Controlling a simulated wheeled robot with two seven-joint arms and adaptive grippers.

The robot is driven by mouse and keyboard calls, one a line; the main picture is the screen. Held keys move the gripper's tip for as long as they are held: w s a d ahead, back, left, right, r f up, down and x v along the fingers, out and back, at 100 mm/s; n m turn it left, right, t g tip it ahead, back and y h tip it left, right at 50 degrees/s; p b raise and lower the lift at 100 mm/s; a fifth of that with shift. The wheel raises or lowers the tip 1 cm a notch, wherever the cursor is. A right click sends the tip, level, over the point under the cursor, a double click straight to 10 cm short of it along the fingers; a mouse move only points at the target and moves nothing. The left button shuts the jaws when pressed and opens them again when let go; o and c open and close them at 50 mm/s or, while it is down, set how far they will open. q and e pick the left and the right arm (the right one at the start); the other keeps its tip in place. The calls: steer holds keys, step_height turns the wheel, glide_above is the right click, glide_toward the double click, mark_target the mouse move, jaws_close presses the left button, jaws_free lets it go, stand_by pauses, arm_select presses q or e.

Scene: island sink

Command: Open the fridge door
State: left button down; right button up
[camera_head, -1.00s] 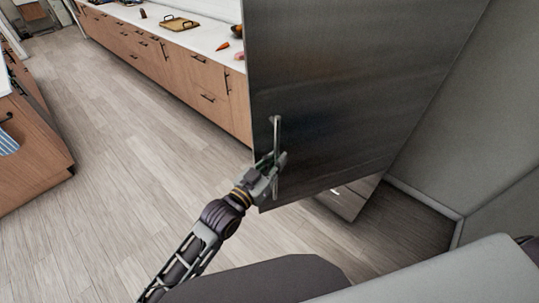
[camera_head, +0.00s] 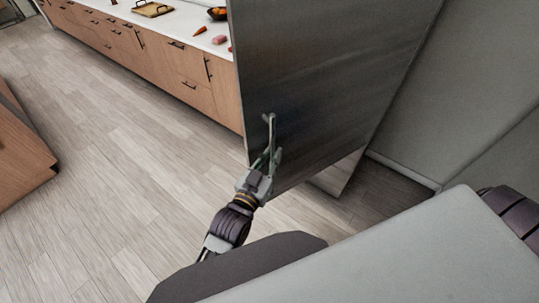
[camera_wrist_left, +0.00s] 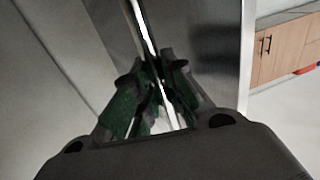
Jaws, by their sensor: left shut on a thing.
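The fridge door (camera_head: 315,75) is a tall dark steel panel in the middle of the head view, with its free edge on the left. Its slim upright metal handle (camera_head: 269,125) is near that edge, low on the panel. My left gripper (camera_head: 268,160) is shut on the lower part of the handle. In the left wrist view the handle bar (camera_wrist_left: 142,28) runs down between the fingers of my left gripper (camera_wrist_left: 152,92). The fridge interior is not visible, and I cannot tell exactly how far the door stands open. My right gripper is out of view.
A wooden counter (camera_head: 160,45) with a white top runs behind the door, carrying a tray (camera_head: 152,9), a carrot (camera_head: 200,31) and a bowl (camera_head: 217,13). A grey wall (camera_head: 465,90) is on the right. The wooden floor (camera_head: 120,160) at left is clear.

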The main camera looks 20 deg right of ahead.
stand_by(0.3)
arm_select(q)
steer(key=c, duration=1.5)
jaws_free()
steer(key=shift+o, duration=0.2)
steer(key=v, duration=1.2)
steer(key=shift+c, duration=0.3)
